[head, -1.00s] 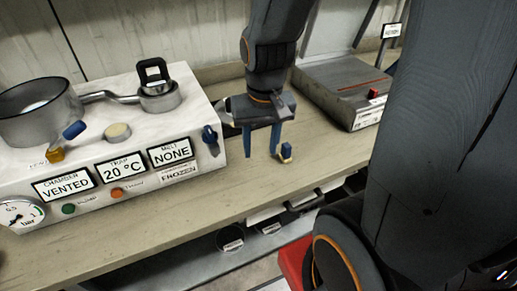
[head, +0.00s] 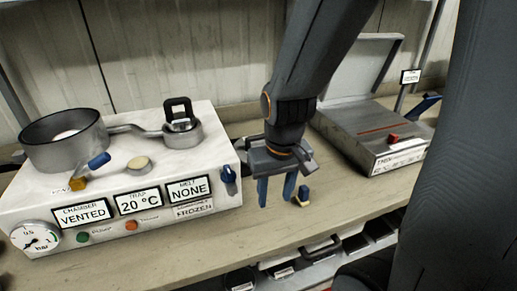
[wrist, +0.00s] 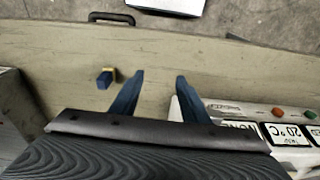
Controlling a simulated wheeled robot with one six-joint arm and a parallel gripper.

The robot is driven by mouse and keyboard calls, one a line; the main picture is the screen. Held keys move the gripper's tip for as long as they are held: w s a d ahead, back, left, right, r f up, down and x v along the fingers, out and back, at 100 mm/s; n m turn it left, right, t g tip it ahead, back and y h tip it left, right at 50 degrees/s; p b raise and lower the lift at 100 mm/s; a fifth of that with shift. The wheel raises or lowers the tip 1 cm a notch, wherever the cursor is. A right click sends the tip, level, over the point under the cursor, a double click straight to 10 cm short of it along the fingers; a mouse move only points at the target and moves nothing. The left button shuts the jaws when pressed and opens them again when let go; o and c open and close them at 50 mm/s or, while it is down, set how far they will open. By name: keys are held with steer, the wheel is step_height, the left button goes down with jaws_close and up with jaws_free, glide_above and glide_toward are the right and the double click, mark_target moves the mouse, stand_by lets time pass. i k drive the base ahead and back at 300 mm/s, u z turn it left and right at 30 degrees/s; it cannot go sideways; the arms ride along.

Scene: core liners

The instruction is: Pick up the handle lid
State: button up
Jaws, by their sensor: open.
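The lid with an upright black handle (head: 178,112) sits on the small grey metal cylinder (head: 183,133) at the back right of the white machine's top. It is not seen in the wrist view. My gripper (head: 277,190) is open and empty, with blue fingers pointing down over the bench just right of the machine. In the head view it is right of the lid and apart from it. In the wrist view the open fingers (wrist: 160,77) show bare bench between them.
The white machine (head: 120,180) carries a large grey pot (head: 62,150), a pipe and a blue-handled valve (head: 98,160). A small blue and yellow piece (head: 303,193) lies on the bench beside my gripper; the wrist view shows it too (wrist: 105,78). An open-lidded grey box (head: 375,135) stands right.

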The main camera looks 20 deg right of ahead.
mark_target(241, 146)
steer(key=u, duration=0.15)
steer(key=k, duration=0.45)
steer(key=u, duration=0.6)
steer(key=k, duration=0.8)
steer(key=z, duration=0.4)
steer(key=i, duration=0.6)
steer(key=z, duration=0.6)
steer(key=i, duration=0.95)
steer(key=u, duration=0.3)
